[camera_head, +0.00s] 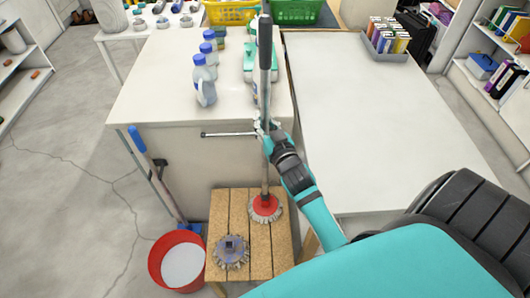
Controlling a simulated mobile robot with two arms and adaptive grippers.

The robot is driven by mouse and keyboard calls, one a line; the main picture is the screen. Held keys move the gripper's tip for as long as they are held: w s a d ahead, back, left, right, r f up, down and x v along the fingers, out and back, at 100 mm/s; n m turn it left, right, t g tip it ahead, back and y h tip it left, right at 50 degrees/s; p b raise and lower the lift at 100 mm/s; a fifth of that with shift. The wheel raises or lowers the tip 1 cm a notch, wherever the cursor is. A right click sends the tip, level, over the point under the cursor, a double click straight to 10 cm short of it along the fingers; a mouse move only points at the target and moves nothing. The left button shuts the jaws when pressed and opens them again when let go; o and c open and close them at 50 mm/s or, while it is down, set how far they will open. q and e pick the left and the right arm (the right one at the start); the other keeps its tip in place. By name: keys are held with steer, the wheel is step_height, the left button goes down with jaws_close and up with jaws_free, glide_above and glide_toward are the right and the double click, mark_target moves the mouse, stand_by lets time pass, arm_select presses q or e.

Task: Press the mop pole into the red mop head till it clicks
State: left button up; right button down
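The mop pole (265,42) stands close to upright, with a dark grip at the top and a thinner shaft below. My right gripper (264,127) is shut around the shaft at about mid-height. The red mop head (265,207), with a pale fringe, lies on the wooden stool (239,200). The pole's lower end meets the middle of the red head in this view; how deep it sits I cannot tell. A grey mop head (232,248) lies on the same stool, in front and to the left. My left gripper is out of view.
A red bucket (157,262) stands left of the stool, and a blue-handled tool (138,140) leans on the counter behind it. A thin bar (227,134) juts near my gripper. Bottles (204,80) stand on the counter (150,85). The right tabletop (360,110) is mostly clear.

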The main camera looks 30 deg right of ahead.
steer(key=shift+f, duration=1.1)
stand_by(2.9)
steer(key=c, duration=1.4)
jaws_free()
steer(key=v, duration=1.2)
